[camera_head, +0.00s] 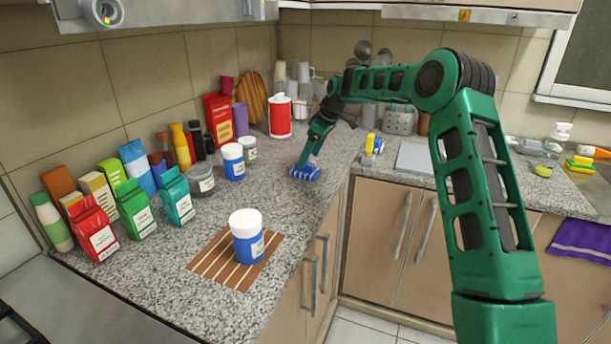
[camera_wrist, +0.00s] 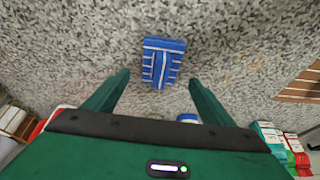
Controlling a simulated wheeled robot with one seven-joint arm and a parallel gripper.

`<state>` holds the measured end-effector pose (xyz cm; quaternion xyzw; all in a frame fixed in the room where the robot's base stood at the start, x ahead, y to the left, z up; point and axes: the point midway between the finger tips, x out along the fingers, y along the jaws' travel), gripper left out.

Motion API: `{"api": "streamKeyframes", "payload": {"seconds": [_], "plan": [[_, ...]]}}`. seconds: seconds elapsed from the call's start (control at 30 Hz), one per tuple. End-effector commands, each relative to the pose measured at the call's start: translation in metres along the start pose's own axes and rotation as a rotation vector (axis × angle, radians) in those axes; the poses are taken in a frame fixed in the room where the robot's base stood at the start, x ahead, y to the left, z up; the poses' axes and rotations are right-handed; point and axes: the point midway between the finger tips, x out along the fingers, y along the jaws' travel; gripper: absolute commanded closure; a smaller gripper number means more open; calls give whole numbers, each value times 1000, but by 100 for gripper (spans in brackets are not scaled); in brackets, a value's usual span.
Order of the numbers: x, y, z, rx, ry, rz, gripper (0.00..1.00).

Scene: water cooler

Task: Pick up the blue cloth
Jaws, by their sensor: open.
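The blue cloth (camera_head: 305,173) with white stripes lies folded on the speckled counter, near the counter's inner corner. In the wrist view the cloth (camera_wrist: 162,62) is at the upper middle, beyond and between the two fingers. My gripper (camera_head: 306,163) is right at the cloth in the head view, and its fingertips overlap the cloth's upper part there. In the wrist view my gripper (camera_wrist: 160,80) is open, with a finger on each side and nothing between the fingers but counter and the cloth's near end. I cannot tell whether the fingers touch the cloth.
A blue and white jar (camera_head: 233,162) and a grey-lidded jar (camera_head: 200,180) stand left of the cloth. Another blue jar (camera_head: 247,238) stands on a striped wooden mat (camera_head: 205,264). A red canister (camera_head: 281,118) stands behind. Bare counter surrounds the cloth.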

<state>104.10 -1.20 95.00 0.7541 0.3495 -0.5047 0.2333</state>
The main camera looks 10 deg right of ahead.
Motion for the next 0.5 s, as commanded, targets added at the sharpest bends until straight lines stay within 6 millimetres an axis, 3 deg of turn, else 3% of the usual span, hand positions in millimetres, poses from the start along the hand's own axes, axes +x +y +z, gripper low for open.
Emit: {"api": "streamKeyframes", "payload": {"seconds": [0.4,0.5], "plan": [[47,-2,-2,2,0,-1,23],[51,-1,-2,2,0,0,23]]}}
